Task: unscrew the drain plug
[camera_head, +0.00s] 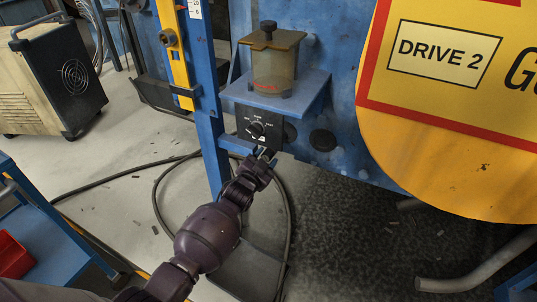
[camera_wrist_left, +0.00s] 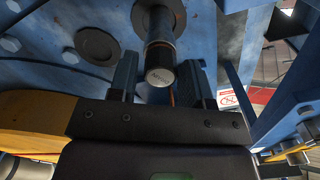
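My left gripper (camera_wrist_left: 160,88) is open, with one finger on each side of the cylinder and gaps visible between. In the head view my left gripper (camera_head: 265,154) is just below the black dial box (camera_head: 259,128) under the blue shelf (camera_head: 310,84). The plug cannot be made out there. My right gripper is not in view.
A clear reservoir with a dark knob (camera_head: 272,62) stands on the shelf. A blue post (camera_head: 205,100) rises just left of the gripper. A large yellow DRIVE 2 disc (camera_head: 450,130) fills the right. A black hose (camera_head: 157,190) loops on the floor.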

